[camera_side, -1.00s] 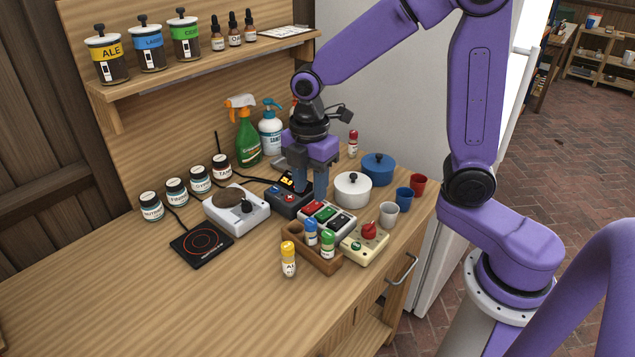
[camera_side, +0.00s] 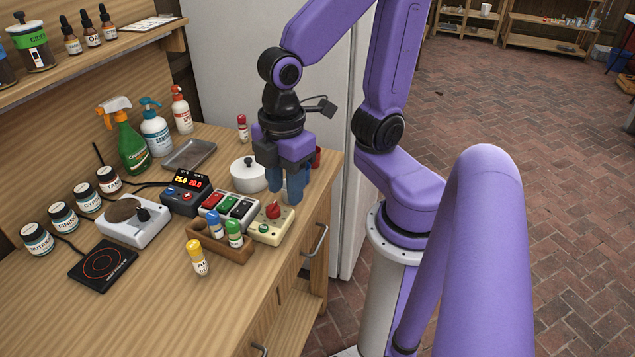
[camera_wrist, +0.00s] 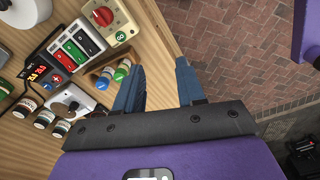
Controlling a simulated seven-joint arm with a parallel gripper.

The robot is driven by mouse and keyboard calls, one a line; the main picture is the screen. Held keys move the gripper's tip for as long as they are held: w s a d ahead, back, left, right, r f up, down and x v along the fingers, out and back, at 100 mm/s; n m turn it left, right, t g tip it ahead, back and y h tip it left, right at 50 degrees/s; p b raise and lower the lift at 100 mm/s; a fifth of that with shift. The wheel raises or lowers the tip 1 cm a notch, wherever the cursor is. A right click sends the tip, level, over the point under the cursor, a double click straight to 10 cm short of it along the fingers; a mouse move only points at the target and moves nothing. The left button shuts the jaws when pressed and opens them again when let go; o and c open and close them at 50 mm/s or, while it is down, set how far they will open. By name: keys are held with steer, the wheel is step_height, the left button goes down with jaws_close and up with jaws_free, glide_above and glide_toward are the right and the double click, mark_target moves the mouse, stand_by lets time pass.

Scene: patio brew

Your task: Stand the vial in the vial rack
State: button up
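A vial with a yellow cap (camera_side: 198,260) stands upright on the counter, just outside the wooden rack (camera_side: 232,252). The rack holds a blue-capped vial (camera_side: 215,226) and a green-capped vial (camera_side: 234,234), with an empty hole at its left end. My gripper (camera_side: 292,198) is in the air near the counter's right edge, over the area by the red-knob box and away from the yellow-capped vial. In the wrist view my gripper (camera_wrist: 160,85) has its fingers apart with nothing between them. Part of the rack shows beside the left finger; the yellow-capped vial is not visible there.
A box with a red knob (camera_side: 272,226), a switch box (camera_side: 228,207) and a display unit (camera_side: 182,197) stand behind the rack. A white pot (camera_side: 247,177) is near my gripper. A red-capped vial (camera_side: 242,128) stands at the back.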

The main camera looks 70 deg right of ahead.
steer(key=shift+m, duration=0.7)
steer(key=s, duration=0.1)
steer(key=s+d, duration=0.1)
steer(key=s, duration=0.1)
steer(key=s+d, duration=0.1)
steer(key=s, duration=0.1)
steer(key=shift+s, duration=0.15)
stand_by(0.5)
